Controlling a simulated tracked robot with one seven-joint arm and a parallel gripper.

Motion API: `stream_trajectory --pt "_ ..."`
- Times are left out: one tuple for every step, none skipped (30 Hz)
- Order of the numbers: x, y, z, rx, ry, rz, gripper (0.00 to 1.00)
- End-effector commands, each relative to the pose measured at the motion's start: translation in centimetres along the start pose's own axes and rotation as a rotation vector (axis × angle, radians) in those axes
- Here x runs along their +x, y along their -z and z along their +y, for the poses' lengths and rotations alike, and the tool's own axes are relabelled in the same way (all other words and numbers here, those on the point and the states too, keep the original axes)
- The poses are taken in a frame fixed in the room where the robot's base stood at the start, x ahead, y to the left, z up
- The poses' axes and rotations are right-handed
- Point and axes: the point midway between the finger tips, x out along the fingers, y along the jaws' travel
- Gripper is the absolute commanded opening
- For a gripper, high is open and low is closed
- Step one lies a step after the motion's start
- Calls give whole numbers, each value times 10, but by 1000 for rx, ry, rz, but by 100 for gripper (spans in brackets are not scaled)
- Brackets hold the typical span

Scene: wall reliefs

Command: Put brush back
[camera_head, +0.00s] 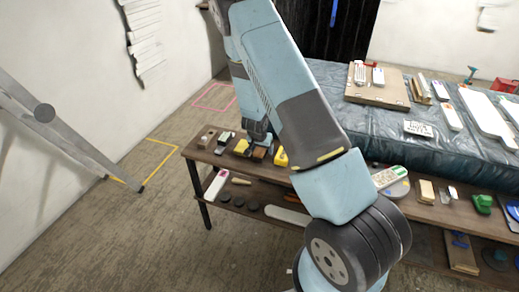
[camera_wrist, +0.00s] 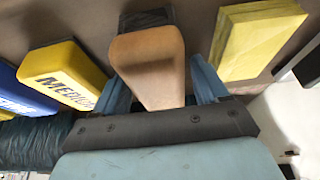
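A tan wooden block, which looks like the brush (camera_wrist: 150,65), lies between the two blue-grey fingers of my gripper (camera_wrist: 162,90) in the wrist view. A dark part shows at its far end. The fingers are on both sides of it; whether they press on it I cannot tell. In the head view my gripper (camera_head: 258,136) is low over the left end of the wooden workbench (camera_head: 275,172), and a brown block, probably the brush (camera_head: 260,153), shows just below it. My arm hides part of the bench.
A yellow sponge-like block (camera_wrist: 258,38) is close right of my gripper, and a yellow labelled block (camera_wrist: 65,75) is close left. A lower shelf (camera_head: 230,208) holds several items. Behind is a padded blue-green surface (camera_head: 385,122). The floor (camera_head: 120,230) left is open beyond a grey frame (camera_head: 65,125).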

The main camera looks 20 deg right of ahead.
Motion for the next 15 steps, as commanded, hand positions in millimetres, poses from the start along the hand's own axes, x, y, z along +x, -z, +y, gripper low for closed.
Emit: stream_trajectory --pt "0 0 0 0 0 0 78" --pt "0 0 0 0 0 0 79" --pt "0 0 0 0 0 0 79" --pt "0 0 0 0 0 0 79" --pt "0 0 0 0 0 0 79" --pt "0 0 0 0 0 0 79" --pt "0 0 0 0 0 0 79" --pt "0 0 0 0 0 0 79" --pt "-1 0 0 0 0 0 79" --pt "-2 0 0 -1 1 0 79" --pt "-3 0 -1 -1 1 0 79" --pt "-6 0 -1 -2 1 1 79" --pt "-8 0 -1 -2 1 1 79" --pt "-11 0 -1 -2 1 2 79" --pt "-16 1 -1 -2 1 2 79"
